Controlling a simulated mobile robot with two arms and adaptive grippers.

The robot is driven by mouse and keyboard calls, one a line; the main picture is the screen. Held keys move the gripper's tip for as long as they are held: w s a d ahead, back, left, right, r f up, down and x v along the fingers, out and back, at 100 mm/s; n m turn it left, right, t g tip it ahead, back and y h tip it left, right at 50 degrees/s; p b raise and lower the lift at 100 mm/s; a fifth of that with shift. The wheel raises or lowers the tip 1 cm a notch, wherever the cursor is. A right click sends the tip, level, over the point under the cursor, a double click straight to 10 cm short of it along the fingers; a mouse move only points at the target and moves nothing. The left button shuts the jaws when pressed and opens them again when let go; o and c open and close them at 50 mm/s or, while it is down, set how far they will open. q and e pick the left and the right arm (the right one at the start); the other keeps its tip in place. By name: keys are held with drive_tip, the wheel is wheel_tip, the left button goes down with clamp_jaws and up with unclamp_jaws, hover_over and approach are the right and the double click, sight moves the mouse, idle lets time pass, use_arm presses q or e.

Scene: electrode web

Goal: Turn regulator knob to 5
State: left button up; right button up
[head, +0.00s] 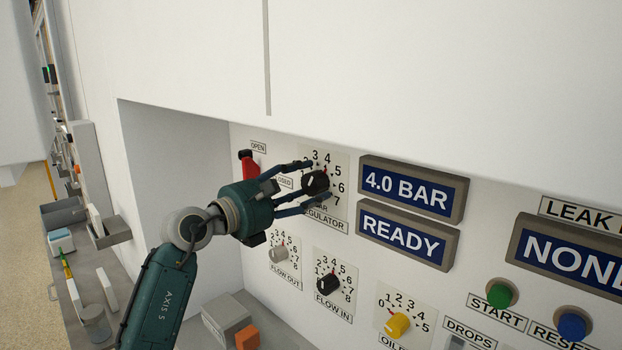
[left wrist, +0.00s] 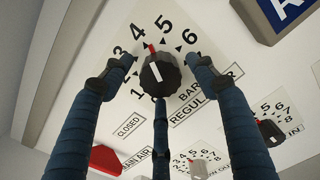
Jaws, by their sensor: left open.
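The black regulator knob (head: 316,182) is on the white panel, on a dial numbered around it. In the left wrist view the knob (left wrist: 162,74) shows a white line on its face and a red mark at its rim, pointing near the 4. A display (head: 408,189) reads 4.0 BAR. My left gripper (head: 319,180) is open, its fingers spread around the knob. In the left wrist view, one finger is on each side and one below; I cannot tell whether the lower one touches it. My right gripper is not in view.
A red lever (head: 249,167) is left of the dial. Below are the flow-out knob (head: 279,254), flow-in knob (head: 328,284) and yellow oiler knob (head: 397,325). A READY display (head: 404,236) and green (head: 500,294) and blue (head: 572,326) buttons are to the right.

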use_arm(q)
drive_tip(key=shift+x, duration=0.95)
drive_tip(key=shift+c, duration=0.5)
drive_tip(key=c, duration=1)
drive_tip(key=m+b, duration=0.1)
drive_tip(key=b, duration=0.1)
drive_tip(key=m+b, duration=0.3)
drive_tip(key=b, duration=0.1)
drive_tip(key=shift+f, duration=0.25)
drive_tip(key=shift+c, duration=0.2)
drive_tip(key=shift+r+m+b, duration=0.2)
drive_tip(key=shift+m+b, duration=0.2)
drive_tip(key=shift+m, duration=0.3)
drive_tip(key=shift+r, duration=0.1)
drive_tip(key=o, duration=1.1)
drive_tip(key=shift+o, duration=0.2)
